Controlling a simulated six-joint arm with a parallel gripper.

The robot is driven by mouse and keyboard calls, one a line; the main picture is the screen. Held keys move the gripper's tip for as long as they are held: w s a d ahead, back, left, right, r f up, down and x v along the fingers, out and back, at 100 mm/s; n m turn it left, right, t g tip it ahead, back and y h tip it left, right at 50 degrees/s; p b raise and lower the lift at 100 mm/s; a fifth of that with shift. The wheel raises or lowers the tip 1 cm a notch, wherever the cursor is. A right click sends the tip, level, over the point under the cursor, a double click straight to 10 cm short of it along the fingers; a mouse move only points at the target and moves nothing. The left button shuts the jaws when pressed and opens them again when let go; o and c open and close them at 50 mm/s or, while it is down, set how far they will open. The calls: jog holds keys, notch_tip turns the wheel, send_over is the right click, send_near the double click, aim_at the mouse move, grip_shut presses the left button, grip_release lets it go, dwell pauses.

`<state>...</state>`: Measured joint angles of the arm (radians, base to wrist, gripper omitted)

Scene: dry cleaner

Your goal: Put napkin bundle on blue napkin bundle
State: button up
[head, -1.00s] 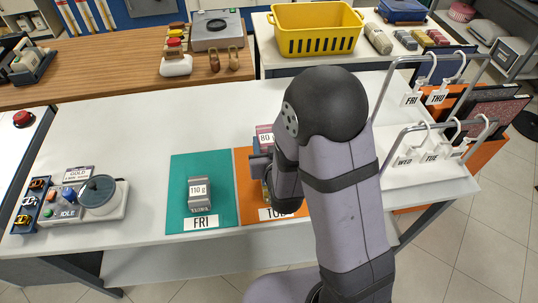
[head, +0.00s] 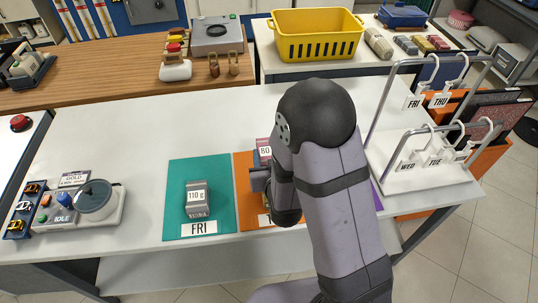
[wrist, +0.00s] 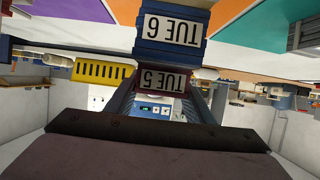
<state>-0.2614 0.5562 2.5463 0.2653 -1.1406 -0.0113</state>
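A dark red napkin bundle (wrist: 165,80) with a "TUE 5" label sits between the fingertips of my gripper (wrist: 163,92) in the wrist view, which is upside down. The fingers lie close against both its sides. The blue napkin bundle (wrist: 170,30), labelled "TUE 6", is directly under it; I cannot tell whether they touch. In the head view the red bundle (head: 263,146) shows an "80 g" tag above the orange mat (head: 243,192). My arm hides most of the stack and the gripper there.
A grey 110 g bundle (head: 197,200) stands on the green FRI mat (head: 222,175) to the left. A scale-like device (head: 95,200) is at the far left. White hanger racks (head: 415,165) stand on the right. The white table behind the mats is clear.

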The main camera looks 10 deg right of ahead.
jog(key=o, duration=0.4)
jog(key=shift+o, duration=0.2)
jog(key=shift+s+r+p, duration=0.2)
jog(key=shift+r+p, duration=0.2)
jog(key=shift+p, duration=0.4)
jog(key=s+p, duration=0.1)
jog(key=p, duration=0.2)
jog(key=shift+r, duration=0.3)
jog(key=p+v, duration=0.1)
jog(key=p, duration=0.2)
jog(key=shift+s+r+p, duration=0.1)
jog(key=shift+s+p, duration=0.2)
jog(key=shift+p, duration=0.05)
jog(key=p+v, duration=0.4)
jog(key=p, duration=0.1)
jog(key=shift+s, duration=0.2)
jog(key=shift+w, duration=0.1)
